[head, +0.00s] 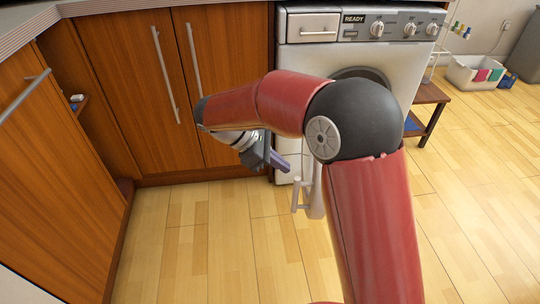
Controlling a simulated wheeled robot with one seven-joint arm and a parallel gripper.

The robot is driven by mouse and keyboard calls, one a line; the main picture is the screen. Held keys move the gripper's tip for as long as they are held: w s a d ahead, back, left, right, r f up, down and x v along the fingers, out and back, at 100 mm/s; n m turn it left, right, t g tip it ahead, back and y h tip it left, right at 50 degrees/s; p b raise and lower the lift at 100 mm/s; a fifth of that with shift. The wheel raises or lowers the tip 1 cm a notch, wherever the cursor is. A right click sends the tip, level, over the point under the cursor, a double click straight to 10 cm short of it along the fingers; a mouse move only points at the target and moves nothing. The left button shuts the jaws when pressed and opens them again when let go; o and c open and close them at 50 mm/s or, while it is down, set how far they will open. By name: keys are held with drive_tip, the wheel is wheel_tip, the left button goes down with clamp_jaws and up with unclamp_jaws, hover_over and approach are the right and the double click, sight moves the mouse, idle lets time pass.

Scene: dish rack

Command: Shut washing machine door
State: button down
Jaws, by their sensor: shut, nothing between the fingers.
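The white washing machine (408,62) stands at the back, right of the wooden cupboards. The dark upper rim of its round opening (362,74) shows above my arm. Its door (316,202) appears swung open toward me, seen nearly edge-on as a pale strip with a handle (297,194) on its left. My arm's elbow hides most of the opening and part of the door. My gripper (283,164) is shut and empty, just left of the door in the picture; I cannot tell whether it touches it.
Brown cupboards (130,90) with long handles line the left and back. A small wooden table (427,97) stands right of the machine, with a white basket (474,76) beyond it. The wooden floor (470,190) is clear on the right.

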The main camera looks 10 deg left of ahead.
sight(299, 178)
drive_tip(key=d, duration=0.1)
drive_tip(key=d+f, duration=0.1)
drive_tip(key=d, duration=0.1)
drive_tip(key=d+f, duration=0.1)
drive_tip(key=d, duration=0.1)
drive_tip(key=shift+w, duration=0.3)
drive_tip(key=shift+d, duration=0.5)
drive_tip(key=shift+d, duration=0.1)
